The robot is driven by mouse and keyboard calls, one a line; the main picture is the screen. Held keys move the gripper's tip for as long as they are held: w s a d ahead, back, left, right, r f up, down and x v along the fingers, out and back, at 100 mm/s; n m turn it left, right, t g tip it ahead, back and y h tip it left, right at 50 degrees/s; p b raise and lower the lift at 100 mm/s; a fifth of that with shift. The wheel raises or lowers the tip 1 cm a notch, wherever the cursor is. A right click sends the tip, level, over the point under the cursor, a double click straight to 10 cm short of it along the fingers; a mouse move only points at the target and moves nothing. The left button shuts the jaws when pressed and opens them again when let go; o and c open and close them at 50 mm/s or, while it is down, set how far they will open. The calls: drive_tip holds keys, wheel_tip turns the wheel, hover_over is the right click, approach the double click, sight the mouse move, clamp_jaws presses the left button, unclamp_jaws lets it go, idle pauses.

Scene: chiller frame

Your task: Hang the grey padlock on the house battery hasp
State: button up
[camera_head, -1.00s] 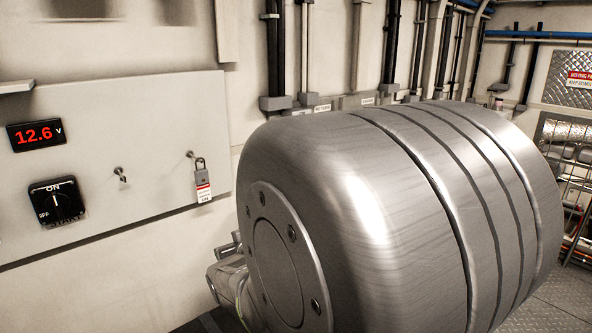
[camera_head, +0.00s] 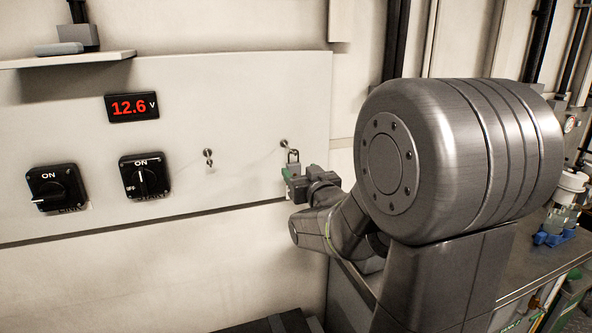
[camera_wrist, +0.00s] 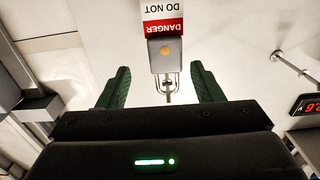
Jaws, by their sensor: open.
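The grey padlock (camera_head: 293,157) hangs from the right peg (camera_head: 284,143) on the pale wall panel. In the wrist view, which is upside down, the padlock body (camera_wrist: 165,54) has an orange dot, a red and white DANGER tag (camera_wrist: 162,18) and a metal shackle. My gripper (camera_head: 292,181) is at the padlock in the head view and hides its lower part. In the wrist view my gripper (camera_wrist: 160,69) is open, with one green finger on each side of the padlock, apart from it. Two black rotary switches (camera_head: 58,187) (camera_head: 146,176) are on the panel; their lower labels are unreadable and I cannot pick out the hasp.
A second peg (camera_head: 208,153) with a small metal piece stands left of the padlock. A 12.6 V display (camera_head: 132,107) is above the right switch. A shelf (camera_head: 80,58) juts out at upper left. A worktop with a clear bottle (camera_head: 565,205) lies behind my arm.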

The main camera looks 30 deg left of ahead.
sight(295, 166)
drive_tip(key=shift+w+a, duration=0.35)
drive_tip(key=shift+a, duration=0.1)
drive_tip(key=a, duration=0.1)
drive_tip(key=w+a+p, duration=0.1)
drive_tip(key=a+p, duration=0.1)
drive_tip(key=shift+w+a+r, duration=0.3)
drive_tip(key=shift+w, duration=0.1)
drive_tip(key=shift+w+a, duration=0.45)
drive_tip(key=c, duration=1.1)
drive_tip(key=shift+c, duration=0.3)
